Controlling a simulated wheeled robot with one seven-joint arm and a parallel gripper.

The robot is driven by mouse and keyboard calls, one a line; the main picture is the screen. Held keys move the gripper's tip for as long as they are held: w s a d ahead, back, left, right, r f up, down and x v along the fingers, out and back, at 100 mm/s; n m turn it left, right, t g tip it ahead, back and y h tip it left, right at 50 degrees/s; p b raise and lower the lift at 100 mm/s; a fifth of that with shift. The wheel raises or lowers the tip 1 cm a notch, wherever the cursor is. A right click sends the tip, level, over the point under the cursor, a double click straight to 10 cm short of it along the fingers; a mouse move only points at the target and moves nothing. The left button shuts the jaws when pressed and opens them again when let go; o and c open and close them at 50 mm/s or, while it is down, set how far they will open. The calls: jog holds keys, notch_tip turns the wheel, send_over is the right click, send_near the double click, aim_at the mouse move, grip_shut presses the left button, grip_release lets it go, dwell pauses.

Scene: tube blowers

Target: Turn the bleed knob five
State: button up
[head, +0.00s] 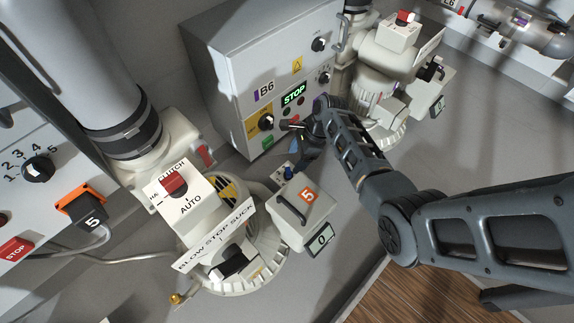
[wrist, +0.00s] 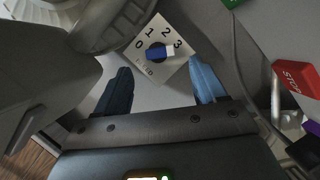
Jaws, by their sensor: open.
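The bleed knob (wrist: 156,54) is blue with a white end, on a white dial plate (wrist: 146,72) marked 0 to 3. Its white end points right, close to the 3. In the head view the small blue knob (head: 288,172) sits beside the blower unit with the orange 5 label (head: 308,195). My gripper (wrist: 160,70) is open and empty, its two blue fingers apart, with the knob ahead between the fingertip directions. I see no contact with the knob. In the head view my gripper (head: 300,150) is just above the knob and partly hidden by my wrist.
The grey control box B6 (head: 215,70) stands behind my gripper, with knobs and a lit STOP display (head: 293,95). The white blower body crowds the left of the wrist view. A red STOP block (wrist: 296,76) is at the right there.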

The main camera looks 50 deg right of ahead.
aim_at(288, 169)
jog(key=b+x, duration=0.2)
jog(key=x, duration=0.4)
jog(key=shift+b, duration=0.4)
jog(key=shift+r, duration=0.1)
jog(key=c, duration=1.1)
